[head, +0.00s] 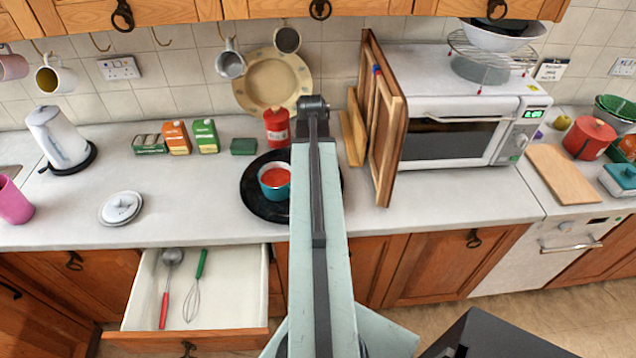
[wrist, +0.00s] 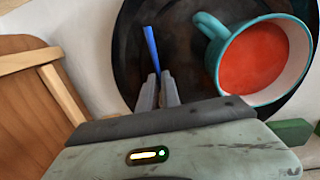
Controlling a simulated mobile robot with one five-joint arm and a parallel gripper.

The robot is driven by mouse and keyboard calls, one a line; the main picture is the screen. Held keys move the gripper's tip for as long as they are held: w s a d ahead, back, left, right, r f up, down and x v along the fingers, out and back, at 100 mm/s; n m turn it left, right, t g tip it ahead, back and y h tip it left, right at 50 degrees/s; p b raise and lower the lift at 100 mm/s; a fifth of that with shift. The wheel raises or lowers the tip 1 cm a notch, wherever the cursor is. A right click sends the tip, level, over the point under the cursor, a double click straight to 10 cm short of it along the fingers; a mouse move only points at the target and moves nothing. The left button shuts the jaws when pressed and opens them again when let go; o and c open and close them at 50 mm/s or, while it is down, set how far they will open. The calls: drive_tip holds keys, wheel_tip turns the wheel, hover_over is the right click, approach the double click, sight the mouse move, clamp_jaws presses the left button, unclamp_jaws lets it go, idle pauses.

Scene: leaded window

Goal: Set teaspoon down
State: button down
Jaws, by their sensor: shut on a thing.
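In the wrist view my gripper (wrist: 159,92) is shut on the blue teaspoon (wrist: 151,48), of which a thin blue length shows beyond the fingertips. The teaspoon appears over the round black tray (wrist: 130,60), left of a teal mug (wrist: 221,72) with red contents. Whether it touches the tray I cannot tell. In the head view the black tray (head: 253,202) and teal mug (head: 272,190) stand on the counter, partly behind my arm. My gripper and the teaspoon are hidden there.
Wooden boards (head: 386,140) stand upright right of my arm, beside the white microwave (head: 455,140). A red canister (head: 277,127) stands behind the tray. An open drawer (head: 232,285) below holds a ladle and whisk. The counter left of the tray is mostly clear, with a grey lid (head: 120,208).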

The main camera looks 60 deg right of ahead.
wheel_tip(320, 180, down, 4)
drive_tip(key=b, duration=0.3)
drive_tip(key=shift+b, duration=0.4)
drive_tip(key=shift+r, duration=0.25)
drive_tip(key=shift+f, duration=0.2)
drive_tip(key=c, duration=1.6)
unclamp_jaws()
drive_tip(key=shift+o, duration=0.2)
wheel_tip(320, 180, up, 12)
drive_tip(key=p, duration=1.2)
drive_tip(key=shift+w+r, duration=0.2)
drive_tip(key=shift+w, duration=0.15)
